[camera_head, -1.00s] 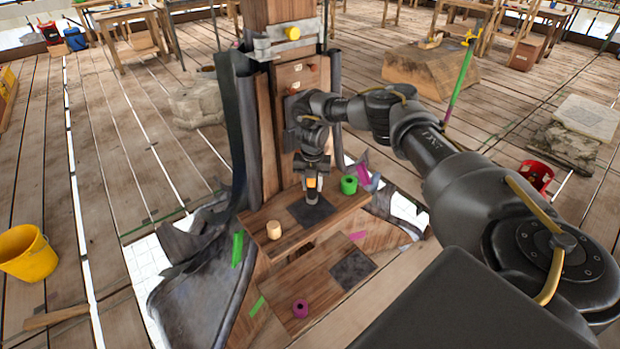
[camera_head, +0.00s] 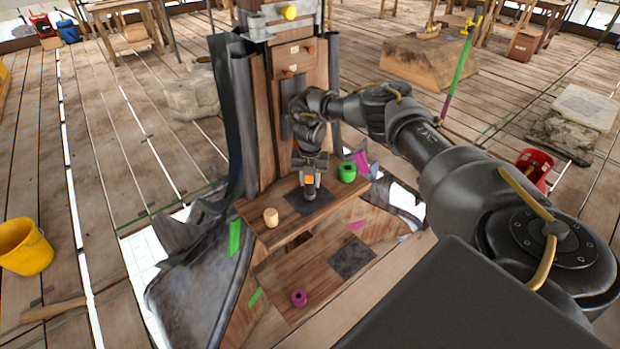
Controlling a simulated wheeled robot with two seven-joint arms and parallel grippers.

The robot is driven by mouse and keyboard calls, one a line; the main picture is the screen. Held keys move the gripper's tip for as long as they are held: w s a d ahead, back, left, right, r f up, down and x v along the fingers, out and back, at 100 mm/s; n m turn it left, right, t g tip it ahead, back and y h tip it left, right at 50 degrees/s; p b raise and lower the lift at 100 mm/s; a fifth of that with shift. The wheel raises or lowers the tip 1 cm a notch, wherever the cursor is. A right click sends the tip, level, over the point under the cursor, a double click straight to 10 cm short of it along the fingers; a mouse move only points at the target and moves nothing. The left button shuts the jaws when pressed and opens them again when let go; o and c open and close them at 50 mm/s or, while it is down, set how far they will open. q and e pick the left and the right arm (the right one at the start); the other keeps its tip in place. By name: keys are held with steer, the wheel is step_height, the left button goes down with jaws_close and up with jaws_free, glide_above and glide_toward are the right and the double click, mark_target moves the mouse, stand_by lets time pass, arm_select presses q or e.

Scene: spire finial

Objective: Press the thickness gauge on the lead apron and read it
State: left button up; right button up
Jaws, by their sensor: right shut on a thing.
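My right gripper (camera_head: 310,183) points down over the upper wooden ledge and is shut on the thickness gauge (camera_head: 310,181), a small dark body with an orange face. The gauge's lower end is at a dark square patch (camera_head: 325,203) on the ledge; I cannot tell if it touches. No reading can be made out on the face at this size. Grey lead sheet (camera_head: 192,296) lies draped at the lower left of the post; I cannot tell which sheet is the lead apron. My left gripper is not in view.
On the ledge stand a pale wooden cylinder (camera_head: 271,218) and a green ring (camera_head: 347,172). A magenta ring (camera_head: 299,297) and another dark patch (camera_head: 352,258) are on the lower step. A yellow bucket (camera_head: 25,247) stands at left. The wooden post (camera_head: 268,150) rises behind the gripper.

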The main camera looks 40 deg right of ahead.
steer(key=shift+f, duration=0.2)
steer(key=o, duration=1.1)
steer(key=shift+o, duration=0.2)
step_height(320, 180, up, 11)
steer(key=shift+f+b, duration=0.1)
steer(key=shift+b, duration=0.7)
